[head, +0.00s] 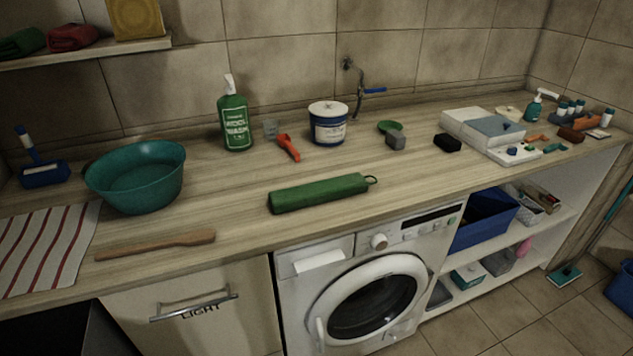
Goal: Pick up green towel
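A long green folded or rolled cloth-like bundle (318,193) with a small dark loop at its right end lies on the wooden counter, near the front edge above the washing machine. Another green rolled cloth (22,43) sits on the wall shelf at the top left, partly cut off by the picture edge. I cannot tell for certain which one is the green towel.
A teal basin (135,175), wooden paddle (156,244) and striped cloth (45,245) lie left on the counter. A washing machine (300,285) is below.

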